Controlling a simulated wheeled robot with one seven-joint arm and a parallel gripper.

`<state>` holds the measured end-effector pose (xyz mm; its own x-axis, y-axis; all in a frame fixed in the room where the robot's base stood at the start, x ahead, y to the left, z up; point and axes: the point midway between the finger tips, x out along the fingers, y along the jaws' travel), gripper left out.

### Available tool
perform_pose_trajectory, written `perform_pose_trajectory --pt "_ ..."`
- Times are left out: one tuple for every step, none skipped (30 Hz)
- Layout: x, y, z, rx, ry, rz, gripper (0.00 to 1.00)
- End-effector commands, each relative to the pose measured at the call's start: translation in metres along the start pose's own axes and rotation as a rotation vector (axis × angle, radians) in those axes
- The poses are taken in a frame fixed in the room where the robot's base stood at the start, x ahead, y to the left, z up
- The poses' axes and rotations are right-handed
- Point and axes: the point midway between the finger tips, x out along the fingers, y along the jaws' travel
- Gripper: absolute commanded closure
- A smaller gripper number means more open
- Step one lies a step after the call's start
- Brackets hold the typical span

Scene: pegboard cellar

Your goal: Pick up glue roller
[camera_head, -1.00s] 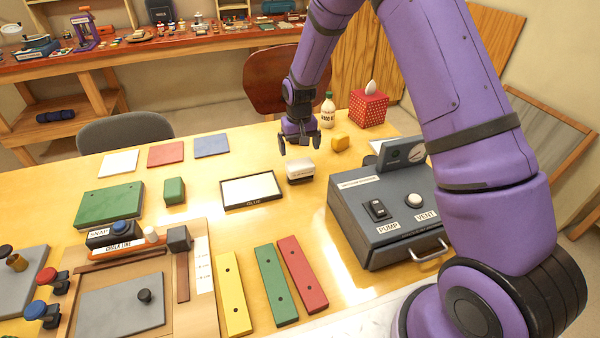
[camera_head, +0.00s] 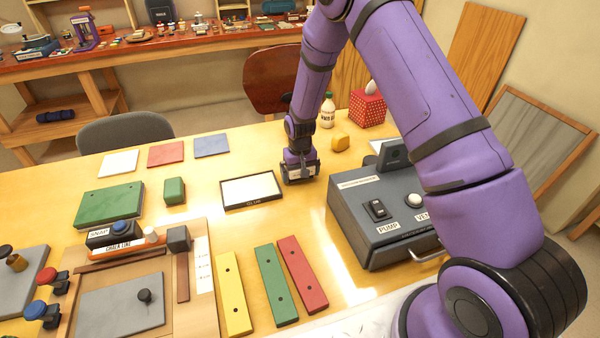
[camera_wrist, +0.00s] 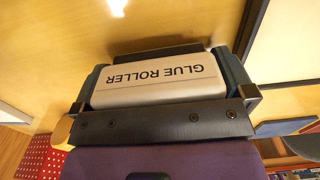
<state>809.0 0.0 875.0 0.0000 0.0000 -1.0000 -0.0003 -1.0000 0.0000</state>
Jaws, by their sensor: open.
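The glue roller (camera_wrist: 160,82) is a white block with dark lettering reading "GLUE ROLLER", seen close up in the wrist view. In the head view it (camera_head: 299,173) sits on the yellow table and is mostly hidden by my gripper. My gripper (camera_head: 300,178) is lowered over it. In the wrist view the two fingers of my gripper (camera_wrist: 165,88) stand on the left and right sides of the roller. The jaws are open, and I cannot tell whether either finger touches it.
A black-framed white pad labelled GLUE (camera_head: 250,190) lies just left of my gripper. A grey pump box (camera_head: 385,215) stands to the right.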

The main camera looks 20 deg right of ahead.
Motion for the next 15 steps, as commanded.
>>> perform_pose_trajectory --pt "-0.0004 0.0000 -0.0002 0.000 0.000 0.000 0.00" --pt "-0.0004 0.0000 -0.0002 0.000 0.000 0.000 0.00" --pt "-0.0005 0.0000 -0.0002 0.000 0.000 0.000 0.00" --pt "-0.0005 0.0000 -0.0002 0.000 0.000 0.000 0.07" --pt "-0.0005 0.0000 -0.0001 0.000 0.000 0.000 0.14" --pt "-0.0006 0.0000 -0.0001 0.000 0.000 0.000 0.23" --pt "-0.0006 0.0000 -0.0002 0.000 0.000 0.000 0.30" --pt "-0.0006 0.0000 -0.0002 0.000 0.000 0.000 0.37" --pt "-0.0009 0.0000 -0.0004 0.000 0.001 0.000 0.45" --pt "-0.0009 -0.0001 -0.0004 0.000 0.001 0.000 0.45" --pt "-0.0010 -0.0001 -0.0004 0.000 0.001 0.000 0.45" --pt "-0.0010 0.0000 -0.0004 0.000 0.001 0.000 0.45" --pt "-0.0010 0.0000 -0.0004 0.000 0.001 0.000 0.45" --pt "-0.0010 0.0000 -0.0004 0.000 0.001 0.000 0.45" --pt "-0.0016 0.0000 -0.0004 0.000 0.001 0.000 0.45"
